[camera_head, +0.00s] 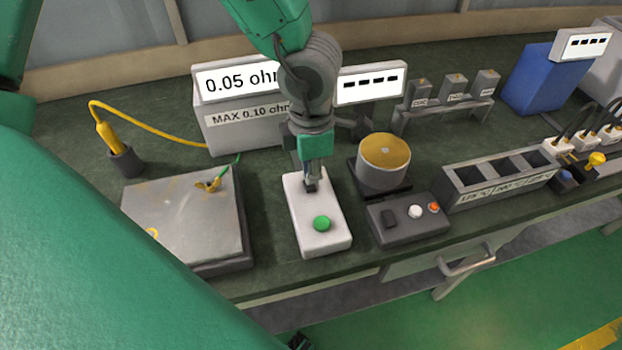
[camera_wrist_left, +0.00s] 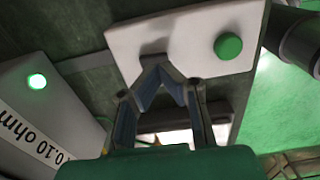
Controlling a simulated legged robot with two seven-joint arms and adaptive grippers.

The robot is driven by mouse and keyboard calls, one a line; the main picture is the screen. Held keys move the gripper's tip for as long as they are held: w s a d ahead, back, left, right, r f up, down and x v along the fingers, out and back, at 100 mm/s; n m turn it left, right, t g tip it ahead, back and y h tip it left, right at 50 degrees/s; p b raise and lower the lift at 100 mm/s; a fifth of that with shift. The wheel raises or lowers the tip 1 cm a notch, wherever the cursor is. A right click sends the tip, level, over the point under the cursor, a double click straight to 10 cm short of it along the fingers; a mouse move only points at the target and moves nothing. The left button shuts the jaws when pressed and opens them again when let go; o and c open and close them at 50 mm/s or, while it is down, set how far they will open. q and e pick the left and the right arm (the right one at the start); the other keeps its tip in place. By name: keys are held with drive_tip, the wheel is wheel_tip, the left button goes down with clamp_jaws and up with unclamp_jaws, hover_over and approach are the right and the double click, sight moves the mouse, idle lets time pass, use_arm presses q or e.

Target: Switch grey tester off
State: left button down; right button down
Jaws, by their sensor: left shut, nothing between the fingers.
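The grey tester (camera_head: 245,133) stands at the back of the bench. Its display reads 0.05 ohm, partly hidden by my arm, and its label says MAX 0.10 ohm. In the left wrist view the tester's grey side (camera_wrist_left: 60,120) shows a lit green lamp (camera_wrist_left: 37,81). A white control box (camera_head: 325,235) lies in front of it with a green button (camera_head: 322,223) and a small dark switch (camera_wrist_left: 153,47). My left gripper (camera_head: 312,183) is shut and empty, pointing down, its fingertips at the dark switch; I cannot tell if they touch. My right gripper is not in view.
A grey metal plate (camera_head: 180,225) with a yellow clip lies left of the white box. A yellow probe (camera_head: 108,137) stands in a holder. A brass-topped cylinder (camera_head: 383,160) and a dark button box (camera_head: 408,228) are close on the right. A slotted rack (camera_head: 500,176) lies beyond.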

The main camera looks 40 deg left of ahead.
sight(310, 186)
use_arm(q)
drive_tip(key=shift+a+f, duration=0.15)
drive_tip(key=shift+f, duration=0.35)
drive_tip(key=shift+f+b, duration=0.65)
drive_tip(key=shift+f, duration=0.1)
idle(0.3)
drive_tip(key=shift+r, duration=0.15)
wheel_tip(310, 186, up, 7)
drive_tip(key=p, duration=0.8)
idle(0.4)
